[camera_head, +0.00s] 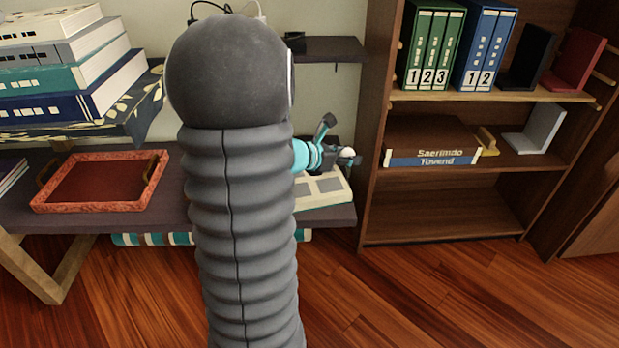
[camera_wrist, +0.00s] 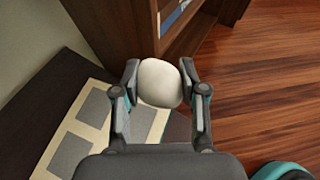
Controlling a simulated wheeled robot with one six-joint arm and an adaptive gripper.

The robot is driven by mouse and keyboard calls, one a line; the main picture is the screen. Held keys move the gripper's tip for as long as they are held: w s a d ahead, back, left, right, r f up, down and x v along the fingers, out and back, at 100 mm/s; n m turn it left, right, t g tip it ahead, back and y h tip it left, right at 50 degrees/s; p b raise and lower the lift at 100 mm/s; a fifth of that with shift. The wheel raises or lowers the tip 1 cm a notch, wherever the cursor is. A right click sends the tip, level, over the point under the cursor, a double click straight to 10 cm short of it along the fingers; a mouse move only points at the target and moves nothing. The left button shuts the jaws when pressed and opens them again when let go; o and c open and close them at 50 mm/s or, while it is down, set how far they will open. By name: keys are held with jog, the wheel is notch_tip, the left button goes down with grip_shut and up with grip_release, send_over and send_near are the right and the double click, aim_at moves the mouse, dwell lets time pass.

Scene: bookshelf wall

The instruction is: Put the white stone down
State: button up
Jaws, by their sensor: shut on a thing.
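The white stone (camera_wrist: 160,82) is a smooth, rounded, off-white lump between my fingers in the wrist view. My gripper (camera_wrist: 159,88) is shut on it, with one finger on each side. In the head view my gripper (camera_head: 340,155) is beyond my arm, above the right end of the dark bench, and the stone (camera_head: 349,153) shows small at its tips. The stone is held up in front of the bookcase's left side. My arm hides part of the bench in the head view.
A cream board with grey squares (camera_head: 322,190) lies on the dark bench (camera_head: 335,214) below my gripper. A red tray (camera_head: 100,183) lies at the left. The bookcase (camera_head: 371,120) holds binders and a brown box (camera_head: 432,138). Its lowest shelf (camera_head: 440,210) is empty.

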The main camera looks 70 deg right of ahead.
send_over(309, 179)
notch_tip(309, 179, down, 6)
jog(key=shift+s+f+b, duration=0.15)
jog(key=shift+f+b, duration=0.1)
jog(key=shift+b, duration=0.1)
jog(key=shift+f, duration=0.15)
jog(key=shift+f+b, duration=0.4)
jog(key=shift+f, duration=1.5)
jog(key=shift+f, duration=0.15)
jog(key=o, duration=1.3)
jog(key=shift+c, duration=0.2)
jog(key=shift+a+r, duration=0.1)
jog(key=shift+r, duration=0.15)
jog(key=p+v, duration=0.1)
jog(key=v, duration=1.1)
jog(key=shift+f, duration=0.15)
